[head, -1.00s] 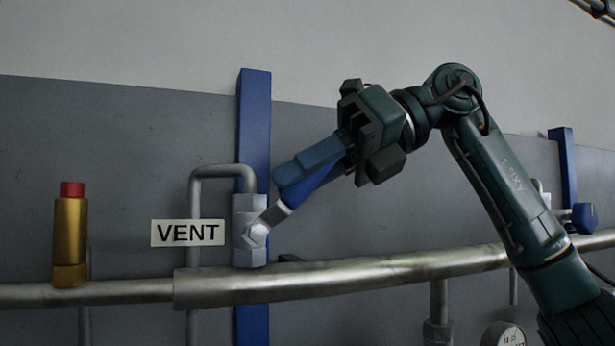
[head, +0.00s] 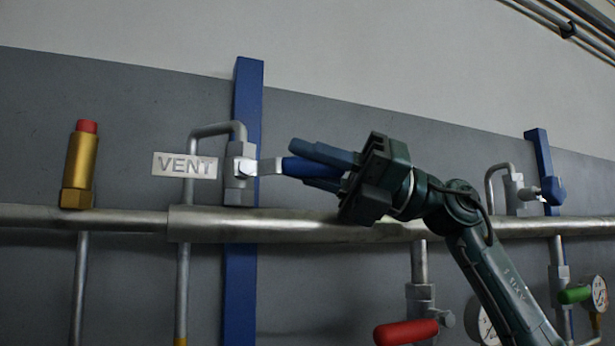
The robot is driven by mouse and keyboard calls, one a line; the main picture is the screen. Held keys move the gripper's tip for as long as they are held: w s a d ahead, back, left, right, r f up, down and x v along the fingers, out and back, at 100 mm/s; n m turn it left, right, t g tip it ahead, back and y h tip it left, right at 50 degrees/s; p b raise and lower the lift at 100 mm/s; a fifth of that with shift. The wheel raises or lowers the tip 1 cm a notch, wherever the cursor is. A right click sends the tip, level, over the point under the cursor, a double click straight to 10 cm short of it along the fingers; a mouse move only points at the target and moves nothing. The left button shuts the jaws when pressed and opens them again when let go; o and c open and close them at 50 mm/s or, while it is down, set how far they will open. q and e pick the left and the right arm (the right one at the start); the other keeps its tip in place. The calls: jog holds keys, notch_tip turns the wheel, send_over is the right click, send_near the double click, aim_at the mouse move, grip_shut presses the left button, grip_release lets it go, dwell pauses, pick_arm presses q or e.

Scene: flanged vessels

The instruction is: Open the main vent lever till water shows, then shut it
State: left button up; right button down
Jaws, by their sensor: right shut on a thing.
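The vent valve (head: 239,185) is a grey body on the horizontal pipe, beside a plate (head: 185,166) reading VENT. Its lever has a short metal arm (head: 271,166) and a blue handle (head: 300,168), and points right, about level. My right gripper (head: 312,164) is shut on the blue handle, its fingers reaching in from the right and hiding much of it. A thin grey vent pipe (head: 213,130) leaves the valve top, bends left and runs down past the plate; its lower end is out of view and no water shows. My left gripper is not in view.
A brass fitting with a red cap (head: 80,165) stands on the horizontal pipe (head: 105,219) at left. Another small valve with a blue handle (head: 553,191) is at right. Below are a red handle (head: 405,332), a green handle (head: 575,294) and gauges (head: 599,293).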

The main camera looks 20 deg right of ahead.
pick_arm(q)
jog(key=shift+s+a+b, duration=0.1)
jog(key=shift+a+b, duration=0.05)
jog(key=shift+b, duration=0.15)
pick_arm(e)
jog(key=shift+f+y, duration=0.2)
jog(key=shift+y, duration=0.1)
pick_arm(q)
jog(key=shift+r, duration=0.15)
pick_arm(e)
jog(key=c, duration=1.3)
grip_release()
jog(key=shift+o, duration=0.2)
jog(key=shift+d+f, duration=0.2)
jog(key=shift+d, duration=0.25)
pick_arm(q)
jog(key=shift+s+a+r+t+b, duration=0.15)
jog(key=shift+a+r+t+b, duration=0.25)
jog(key=shift+b, duration=0.45)
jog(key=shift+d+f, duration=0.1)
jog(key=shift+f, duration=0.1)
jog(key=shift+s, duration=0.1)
pick_arm(e)
jog(key=v, duration=1.2)
jog(key=shift+s, duration=0.15)
